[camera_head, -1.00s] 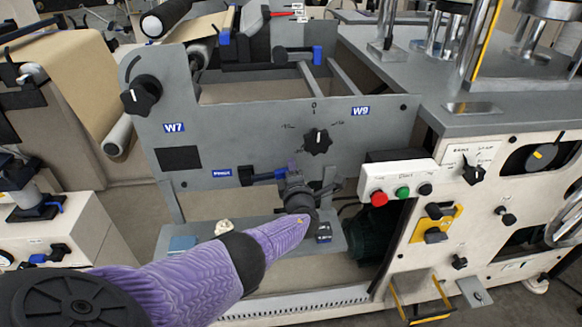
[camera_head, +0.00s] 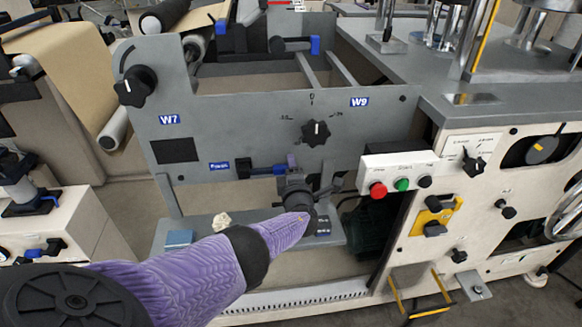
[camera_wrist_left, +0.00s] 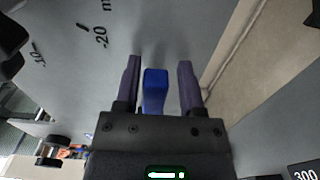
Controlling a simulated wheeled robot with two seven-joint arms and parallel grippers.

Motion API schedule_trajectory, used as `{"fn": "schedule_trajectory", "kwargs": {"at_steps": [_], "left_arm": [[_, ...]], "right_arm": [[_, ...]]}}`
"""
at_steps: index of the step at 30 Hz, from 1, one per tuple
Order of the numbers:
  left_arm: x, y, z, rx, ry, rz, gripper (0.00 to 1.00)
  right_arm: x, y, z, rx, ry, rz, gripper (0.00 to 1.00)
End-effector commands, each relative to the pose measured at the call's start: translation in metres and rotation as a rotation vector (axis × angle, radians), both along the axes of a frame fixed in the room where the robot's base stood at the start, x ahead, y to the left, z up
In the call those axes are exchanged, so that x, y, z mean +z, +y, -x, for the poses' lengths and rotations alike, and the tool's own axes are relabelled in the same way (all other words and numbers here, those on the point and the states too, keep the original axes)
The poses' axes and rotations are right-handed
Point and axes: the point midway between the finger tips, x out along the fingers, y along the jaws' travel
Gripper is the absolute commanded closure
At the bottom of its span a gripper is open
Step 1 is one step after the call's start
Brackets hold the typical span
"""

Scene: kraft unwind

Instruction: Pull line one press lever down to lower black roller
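The press lever (camera_head: 262,170) has a black base and a blue handle, and lies about level on the grey front panel beside a blue label. My left gripper (camera_head: 291,163) is at the right end of this handle. In the left wrist view, the blue handle end (camera_wrist_left: 155,92) lies between the two fingers of my left gripper (camera_wrist_left: 158,80), with a visible gap on each side. The gripper is open around it. A black roller with a pale end (camera_head: 163,18) shows at the upper left; I cannot tell whether this lever moves it. My right gripper is not in view.
A black knob (camera_head: 316,132) sits on the panel above my left gripper. A button box (camera_head: 398,172) with red and green buttons stands to the right. Below is a grey shelf (camera_head: 205,228) with a blue block (camera_head: 179,238) and a crumpled pale piece (camera_head: 222,221).

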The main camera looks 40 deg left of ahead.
Motion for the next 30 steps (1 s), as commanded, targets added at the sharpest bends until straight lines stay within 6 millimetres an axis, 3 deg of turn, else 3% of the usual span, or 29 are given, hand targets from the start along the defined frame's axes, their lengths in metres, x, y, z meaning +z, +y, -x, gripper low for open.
{"fn": "schedule_trajectory", "kwargs": {"at_steps": [10,20,24,30], "left_arm": [[0.003,-0.001,0.001,0.000,-0.004,0.000,0.35],[0.009,-0.058,0.048,-0.001,-0.004,0.003,0.35],[0.004,-0.073,0.061,-0.001,-0.003,0.001,0.35],[0.000,-0.076,0.064,0.000,-0.003,0.000,0.35]], "right_arm": [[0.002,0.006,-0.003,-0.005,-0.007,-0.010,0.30],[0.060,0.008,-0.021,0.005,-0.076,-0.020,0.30],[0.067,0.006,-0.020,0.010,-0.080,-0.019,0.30],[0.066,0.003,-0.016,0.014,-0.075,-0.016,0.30]]}}
